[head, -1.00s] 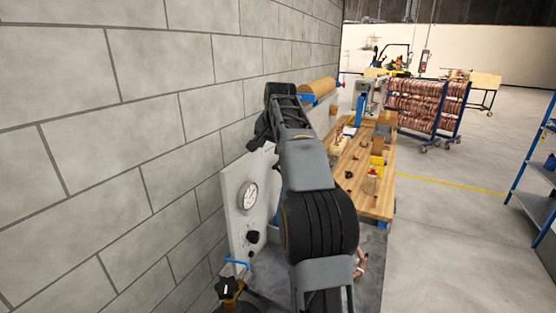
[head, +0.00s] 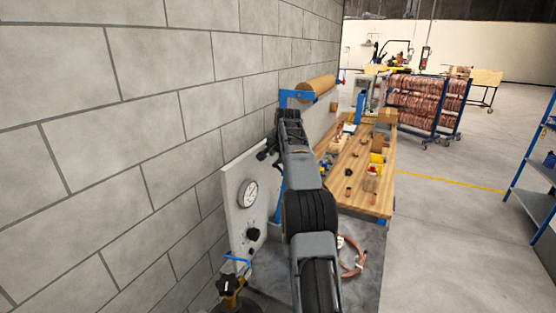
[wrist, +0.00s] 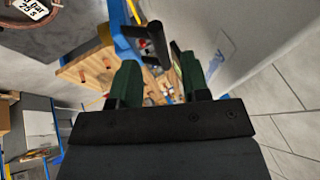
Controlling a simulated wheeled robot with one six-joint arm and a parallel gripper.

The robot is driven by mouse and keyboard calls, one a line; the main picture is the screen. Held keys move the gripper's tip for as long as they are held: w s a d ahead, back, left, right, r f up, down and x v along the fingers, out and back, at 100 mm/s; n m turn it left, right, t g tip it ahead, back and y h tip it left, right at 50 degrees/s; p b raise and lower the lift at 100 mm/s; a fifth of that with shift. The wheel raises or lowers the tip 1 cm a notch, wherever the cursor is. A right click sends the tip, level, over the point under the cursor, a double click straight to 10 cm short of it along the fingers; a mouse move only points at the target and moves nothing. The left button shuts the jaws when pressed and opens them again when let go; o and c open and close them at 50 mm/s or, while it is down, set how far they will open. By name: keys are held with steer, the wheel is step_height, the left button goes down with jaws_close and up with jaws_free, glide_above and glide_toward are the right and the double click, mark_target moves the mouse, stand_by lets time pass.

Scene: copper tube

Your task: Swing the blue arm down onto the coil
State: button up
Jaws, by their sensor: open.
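In the head view a narrow blue upright (head: 280,195), likely part of the blue arm, shows beside the gauge panel, partly behind my arm. In the wrist view a blue bar (wrist: 122,28) runs down from the top edge, with a black handle-like bar (wrist: 157,42) beside it. The copper coil (head: 352,262) lies on the grey bench top right of my arm, partly hidden by it. My gripper (wrist: 158,82) is open, its green-padded fingers either side of the black bar's lower end. I cannot tell whether they touch it. The head view hides my fingertips.
A pale panel with a gauge (head: 248,193) and black knob stands left of my arm, close to the block wall (head: 150,120). A brown roll (head: 316,89) sits on a blue bracket. A wooden bench (head: 372,190) with small parts lies beyond. Open floor (head: 450,230) is at right.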

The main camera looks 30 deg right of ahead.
mark_target(278, 161)
steer(key=shift+x, duration=1.7)
jaws_close()
